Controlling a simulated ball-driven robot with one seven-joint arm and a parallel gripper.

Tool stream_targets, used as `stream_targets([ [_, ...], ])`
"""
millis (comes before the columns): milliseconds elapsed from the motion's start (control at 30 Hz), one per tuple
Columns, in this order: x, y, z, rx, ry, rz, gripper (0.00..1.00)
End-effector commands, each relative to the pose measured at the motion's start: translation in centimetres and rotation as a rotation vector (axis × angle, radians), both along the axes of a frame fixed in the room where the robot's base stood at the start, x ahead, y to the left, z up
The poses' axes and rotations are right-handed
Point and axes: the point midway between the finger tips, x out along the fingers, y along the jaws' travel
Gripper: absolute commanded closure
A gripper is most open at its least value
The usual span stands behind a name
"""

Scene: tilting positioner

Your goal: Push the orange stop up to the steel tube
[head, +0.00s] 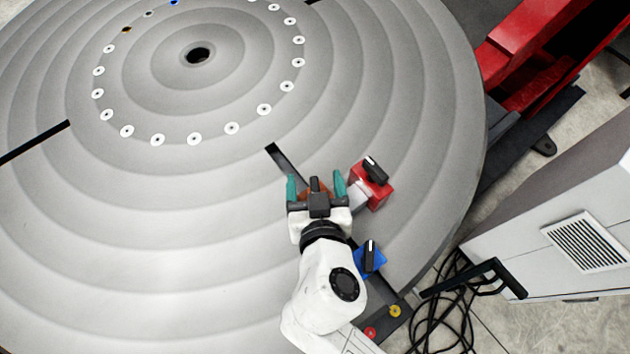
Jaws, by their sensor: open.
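The orange stop (327,188) is mostly hidden by my gripper. Small orange-brown patches show between the fingers, with a dark knob standing up there. My gripper (316,185) is open, with one teal finger on each side of the stop; whether they touch it I cannot tell. No steel tube can be made out for certain. A pale grey piece (357,196) lies between my right finger and the red block; its shape is partly hidden, so I cannot tell whether it is the tube.
A red block (378,190) with a black knob sits right of my gripper. A blue block (372,262) with a black knob is close beside my arm. The round grey table (200,240) has dark slots and a ring of white-rimmed holes. A grey cabinet (540,215) stands at right.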

Motion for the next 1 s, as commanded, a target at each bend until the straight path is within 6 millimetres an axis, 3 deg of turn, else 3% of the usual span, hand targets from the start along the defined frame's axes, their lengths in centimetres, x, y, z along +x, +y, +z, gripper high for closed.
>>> stream_targets([
  [233, -0.2, 0.0, 0.8, 0.0, 0.0, 0.0, 0.24],
  [1000, -2.2, -0.1, 6.0, 0.0, 0.0, 0.0, 0.24],
])
